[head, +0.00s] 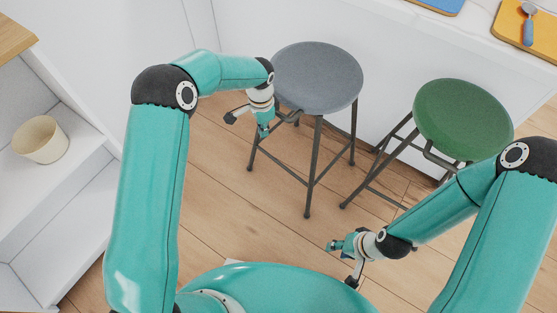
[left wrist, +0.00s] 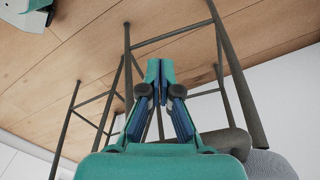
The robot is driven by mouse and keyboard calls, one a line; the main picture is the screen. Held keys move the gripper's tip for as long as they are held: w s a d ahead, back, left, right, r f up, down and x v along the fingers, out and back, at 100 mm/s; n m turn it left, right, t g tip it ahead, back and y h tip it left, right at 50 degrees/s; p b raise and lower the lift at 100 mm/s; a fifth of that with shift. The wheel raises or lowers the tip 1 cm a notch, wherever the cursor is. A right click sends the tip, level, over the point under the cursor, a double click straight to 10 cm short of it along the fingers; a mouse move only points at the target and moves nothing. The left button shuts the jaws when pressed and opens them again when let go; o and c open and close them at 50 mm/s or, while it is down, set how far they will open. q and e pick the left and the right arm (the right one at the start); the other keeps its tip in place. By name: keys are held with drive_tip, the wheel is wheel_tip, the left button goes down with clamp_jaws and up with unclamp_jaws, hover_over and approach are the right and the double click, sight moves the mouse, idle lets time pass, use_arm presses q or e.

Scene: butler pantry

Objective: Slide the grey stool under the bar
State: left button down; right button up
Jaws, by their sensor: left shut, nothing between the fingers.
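The grey stool (head: 318,76) stands upright on the wood floor in front of the white bar (head: 390,45), its round seat close to the bar's face. Its dark legs and part of its grey seat (left wrist: 270,164) show in the left wrist view. My left gripper (head: 265,130) is at the stool's left front side, just below seat height. Its fingertips (left wrist: 160,70) are together and empty, with stool legs around them in the picture; whether they touch the stool is unclear. My right gripper (head: 334,246) is low in front of the stools, apart from both; its finger opening is unclear.
A green stool (head: 463,119) stands right of the grey one. A white shelf unit (head: 60,185) with a cream pot (head: 40,139) is at left. An orange board (head: 527,35) with a blue-handled utensil lies on the bar. Floor between shelf and grey stool is partly clear.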

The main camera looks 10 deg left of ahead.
idle(0.3)
use_arm(q)
drive_tip(key=shift+s+d+b, duration=0.15)
drive_tip(key=shift+s+d, duration=0.25)
drive_tip(key=shift+d, duration=0.4)
drive_tip(key=shift+s+d+b, duration=0.15)
drive_tip(key=shift+s+d, duration=0.2)
drive_tip(key=shift+d, duration=0.45)
drive_tip(key=shift+w, duration=0.1)
drive_tip(key=w+d+p, duration=0.1)
drive_tip(key=w+d, duration=0.2)
drive_tip(key=w, duration=0.4)
drive_tip(key=shift+w+d, duration=0.25)
drive_tip(key=shift+w, duration=0.1)
